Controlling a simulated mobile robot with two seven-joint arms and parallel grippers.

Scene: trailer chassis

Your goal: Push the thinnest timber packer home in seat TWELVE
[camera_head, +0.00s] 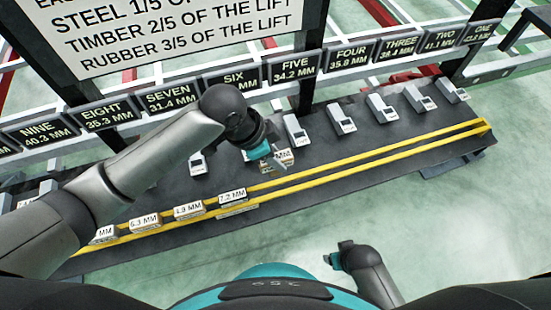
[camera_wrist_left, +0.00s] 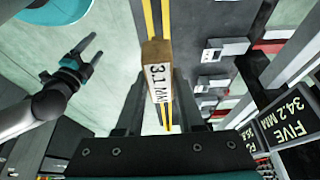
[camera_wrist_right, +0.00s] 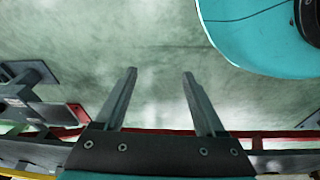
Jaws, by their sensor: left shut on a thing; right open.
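My left gripper (camera_head: 270,158) is shut on a small timber packer (camera_wrist_left: 157,72) above the dark bench. The packer's white label reads 3.1 MM in the left wrist view, and the packer shows in the head view (camera_head: 283,157), partly hidden by the gripper. My right gripper (camera_head: 335,259) is out over the pale floor in front of the bench. Its two fingers stand apart and empty in the right wrist view (camera_wrist_right: 158,75). Seat TWELVE is not in view; the readable signs run from ONE to NINE.
A dark bench (camera_head: 340,155) with yellow rails (camera_head: 385,156) carries a row of labelled packers, including one marked 7.2 MM (camera_head: 232,195) and one marked 6.3 MM (camera_head: 145,221). Grey seat blocks stand below the signs, such as FIVE (camera_head: 295,70). A white board (camera_head: 180,30) stands behind.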

